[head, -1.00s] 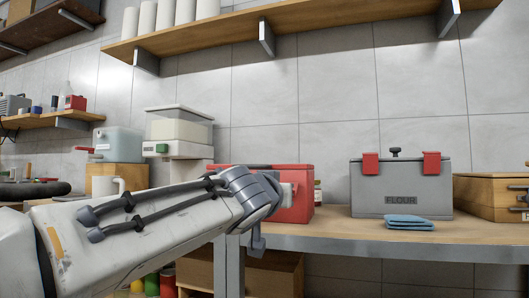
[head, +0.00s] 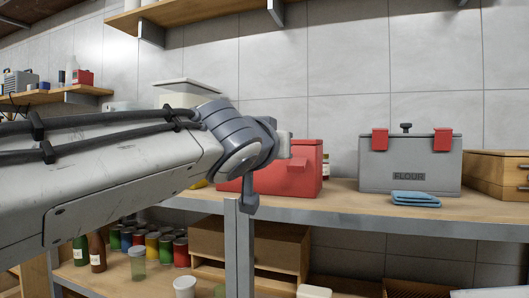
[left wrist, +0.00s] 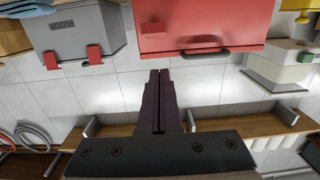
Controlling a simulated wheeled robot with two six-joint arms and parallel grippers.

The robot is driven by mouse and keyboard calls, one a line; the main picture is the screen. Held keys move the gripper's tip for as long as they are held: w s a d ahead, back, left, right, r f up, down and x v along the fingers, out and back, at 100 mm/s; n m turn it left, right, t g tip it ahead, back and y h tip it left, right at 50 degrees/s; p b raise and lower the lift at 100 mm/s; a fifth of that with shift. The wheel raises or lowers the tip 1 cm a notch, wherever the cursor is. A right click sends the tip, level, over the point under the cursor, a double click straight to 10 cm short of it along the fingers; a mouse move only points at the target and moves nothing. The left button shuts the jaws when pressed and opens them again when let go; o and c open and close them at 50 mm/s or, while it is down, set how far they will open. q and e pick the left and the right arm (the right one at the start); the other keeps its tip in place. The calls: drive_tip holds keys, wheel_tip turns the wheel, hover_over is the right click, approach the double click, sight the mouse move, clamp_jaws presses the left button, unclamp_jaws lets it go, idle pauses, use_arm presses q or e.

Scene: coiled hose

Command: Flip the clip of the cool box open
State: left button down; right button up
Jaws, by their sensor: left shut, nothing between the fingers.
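A red box (head: 308,180), which looks like the cool box, stands on the wooden bench, partly hidden behind my left arm in the head view. My right gripper is not in view.
A grey flour bin (head: 409,156) with two red clips stands to the right, a folded blue cloth (head: 414,199) in front of it. A wooden box (head: 497,175) is at far right. Jars and bottles (head: 138,262) fill the lower shelf. A wall shelf (head: 205,14) runs above.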

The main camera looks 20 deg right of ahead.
use_arm(q)
drive_tip(key=r+v, duration=0.1)
drive_tip(key=v, duration=0.5)
drive_tip(key=shift+d, duration=0.25)
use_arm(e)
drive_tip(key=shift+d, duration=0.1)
use_arm(q)
drive_tip(key=shift+s+r, duration=0.1)
drive_tip(key=shift+r, duration=0.05)
